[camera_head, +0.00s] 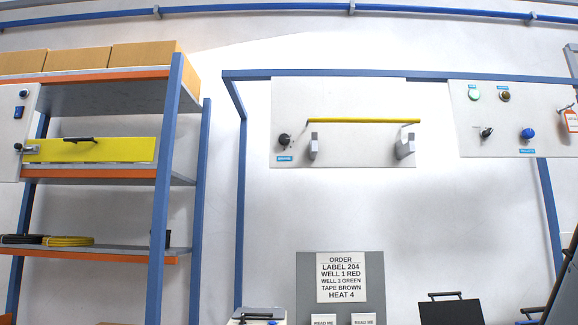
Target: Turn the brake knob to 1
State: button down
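A pale panel (350,150) hangs on a blue frame in the middle of the view. A dark round knob (285,141) sits at its lower left, above a small blue label (284,158) too small to read surely. A second panel (505,118) at the right carries a blue knob (527,133) over another blue label, and a dark knob or switch (486,132). I cannot tell surely which knob is the brake knob, nor read any knob's setting. My gripper is not in view.
A yellow bar (362,121) and two grey brackets share the middle panel. A blue and orange shelf (105,172) stands at the left with a yellow panel (90,150). An order sign (341,277) stands below, and dark objects stand at lower right. The wall between is bare.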

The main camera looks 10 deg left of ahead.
aim_at(284, 139)
jog(key=u, duration=2.45)
jog(key=i, duration=3.9)
jog(key=z, duration=4.05)
